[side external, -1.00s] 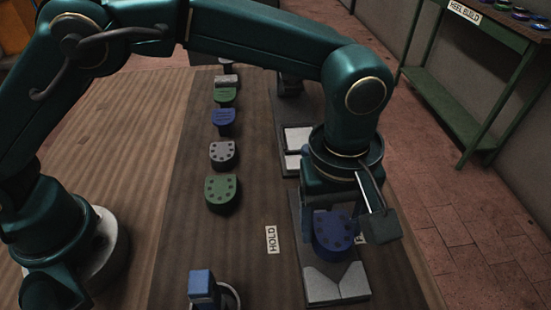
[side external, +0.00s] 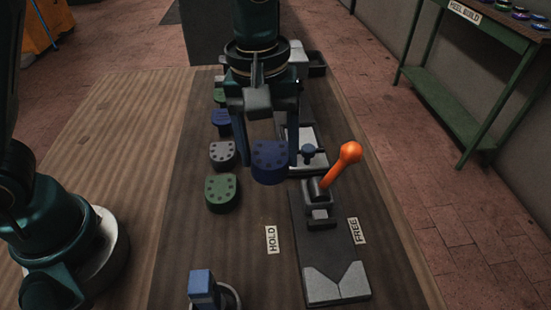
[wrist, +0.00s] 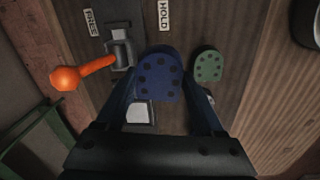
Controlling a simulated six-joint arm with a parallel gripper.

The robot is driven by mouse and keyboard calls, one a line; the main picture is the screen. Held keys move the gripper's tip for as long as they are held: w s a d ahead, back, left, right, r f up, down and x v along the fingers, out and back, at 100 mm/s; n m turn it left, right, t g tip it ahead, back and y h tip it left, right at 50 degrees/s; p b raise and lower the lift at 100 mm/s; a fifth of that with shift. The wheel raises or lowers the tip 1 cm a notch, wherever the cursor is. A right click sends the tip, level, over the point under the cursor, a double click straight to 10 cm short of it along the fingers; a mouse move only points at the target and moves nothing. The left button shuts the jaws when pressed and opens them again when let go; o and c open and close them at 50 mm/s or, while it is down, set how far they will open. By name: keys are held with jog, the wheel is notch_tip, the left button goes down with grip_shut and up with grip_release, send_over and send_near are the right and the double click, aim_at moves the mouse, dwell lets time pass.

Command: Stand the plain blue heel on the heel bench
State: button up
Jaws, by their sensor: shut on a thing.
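A dark blue heel (side external: 269,163) with small dark holes in its top is held between the two fingers of my gripper (side external: 268,150). It hangs above the table, beside the row of heels. In the wrist view, the heel (wrist: 159,77) sits between the fingers, its rounded end away from the palm.
The press has an orange lever (side external: 342,166) leaning right, a base plate (side external: 330,255) and pale V blocks (side external: 337,283). Labels HOLD (side external: 271,239) and FREE (side external: 353,230) flank it. Green (side external: 222,193), grey (side external: 222,154) and another blue heel (side external: 222,122) stand in a row.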

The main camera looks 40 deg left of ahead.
jog(key=s+a+n, duration=0.1)
jog(key=s+a, duration=0.7)
jog(key=a, duration=0.4)
send_over(222, 244)
jog(key=shift+n, duration=0.4)
notch_tip(222, 244, down, 6)
jog(key=shift+a+f, duration=0.15)
jog(key=shift+f, duration=2.05)
jog(key=shift+f, duration=0.1)
jog(key=o, duration=1.4)
